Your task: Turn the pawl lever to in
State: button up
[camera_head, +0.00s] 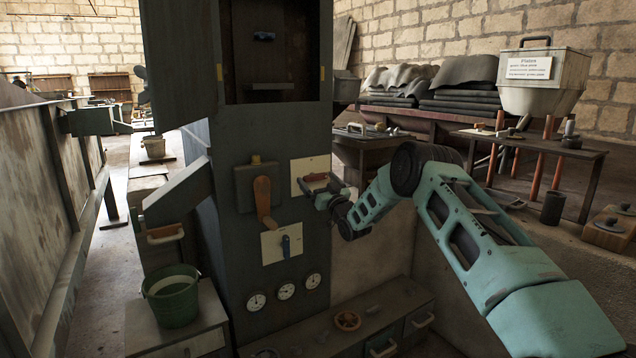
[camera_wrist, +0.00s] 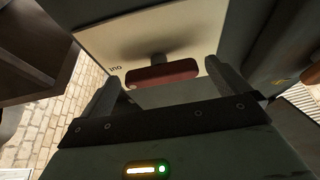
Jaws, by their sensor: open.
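The pawl lever (camera_head: 316,177) has a dark red handle in front of a cream plate (camera_head: 299,165) on the tall dark cabinet. The handle also shows in the wrist view (camera_wrist: 162,75), lying across the picture on a short dark stem. A word on the plate, upside down and apparently "out", sits left of the handle. My gripper (camera_head: 328,192) is at the plate, just in front of the handle. In the wrist view my gripper (camera_wrist: 166,88) is open, with one finger on each side of the red handle and gaps between. I cannot tell how deep the handle sits between the fingers.
Left of the plate hangs a wooden-handled lever (camera_head: 264,203). Below is a blue lever (camera_head: 286,246) on another cream plate, above several round gauges (camera_head: 285,291). A low shelf with a handwheel (camera_head: 347,320) runs below. A green bucket (camera_head: 173,300) stands at left.

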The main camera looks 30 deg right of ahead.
jog(key=shift+w+r, duration=0.1)
jog(key=shift+w, duration=0.1)
jog(key=c, duration=0.9)
